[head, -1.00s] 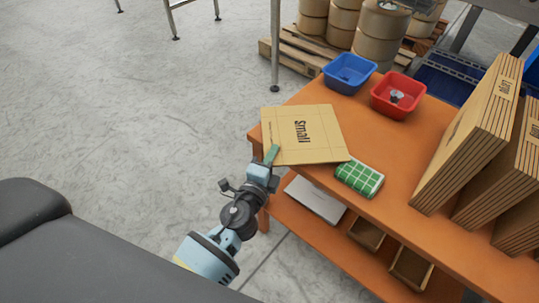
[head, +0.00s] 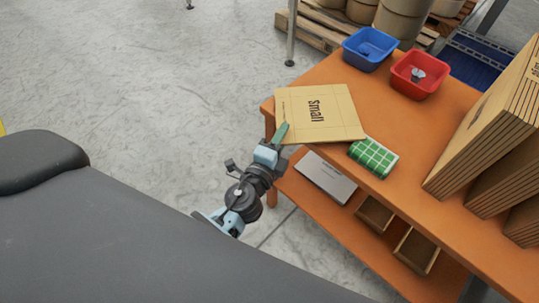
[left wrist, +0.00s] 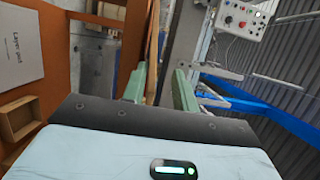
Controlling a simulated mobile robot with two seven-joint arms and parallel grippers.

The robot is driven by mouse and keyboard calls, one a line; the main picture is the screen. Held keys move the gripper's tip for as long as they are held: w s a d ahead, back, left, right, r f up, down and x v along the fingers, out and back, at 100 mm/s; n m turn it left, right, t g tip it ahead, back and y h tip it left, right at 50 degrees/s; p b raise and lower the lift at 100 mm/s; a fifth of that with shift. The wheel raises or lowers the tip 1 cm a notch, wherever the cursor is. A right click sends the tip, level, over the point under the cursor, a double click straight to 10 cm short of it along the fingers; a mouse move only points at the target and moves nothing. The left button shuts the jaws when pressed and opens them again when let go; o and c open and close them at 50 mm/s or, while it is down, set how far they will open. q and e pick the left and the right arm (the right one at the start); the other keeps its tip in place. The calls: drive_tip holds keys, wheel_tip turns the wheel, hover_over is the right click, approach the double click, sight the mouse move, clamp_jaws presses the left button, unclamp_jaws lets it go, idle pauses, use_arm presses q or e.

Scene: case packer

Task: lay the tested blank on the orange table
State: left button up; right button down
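The flat cardboard blank marked "Small" (head: 335,110) lies over the near left corner of the orange table (head: 425,130), its near edge jutting past the table edge. Whether it rests fully on the top is hard to tell. My left gripper (head: 281,133) is at the blank's near left corner, one green finger showing above it. In the left wrist view, the blank shows edge-on (left wrist: 153,45) between the two fingers (left wrist: 160,88). It is close to the left finger, with a gap before the right one, so the gripper looks open around it. My right gripper is out of view.
A green checked pack (head: 373,157) lies beside the blank. A blue bin (head: 368,48) and a red bin (head: 418,75) stand behind. Upright cardboard stacks (head: 490,125) fill the right side. A grey-white pad (head: 326,178) and brown trays sit on the lower shelf.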

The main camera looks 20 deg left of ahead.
use_arm(q)
drive_tip(key=s+b, duration=0.2)
drive_tip(key=s, duration=0.7)
drive_tip(key=shift+s, duration=0.35)
drive_tip(key=shift+a, duration=0.1)
drive_tip(key=s+a+f+n+g, duration=0.3)
drive_tip(key=s+f+n+g, duration=0.4)
drive_tip(key=s+f, duration=0.65)
drive_tip(key=s+f+n+g, duration=0.2)
drive_tip(key=s+f+n, duration=0.1)
drive_tip(key=s, duration=0.6)
drive_tip(key=s+f+n+g+h, duration=0.1)
drive_tip(key=s+f+n, duration=0.3)
drive_tip(key=s, duration=0.5)
drive_tip(key=n+g, duration=0.1)
drive_tip(key=n, duration=0.1)
drive_tip(key=shift+s+a+f+n+h, duration=0.3)
drive_tip(key=shift+s, duration=0.1)
drive_tip(key=shift+w+g, duration=0.1)
drive_tip(key=shift+g, duration=0.2)
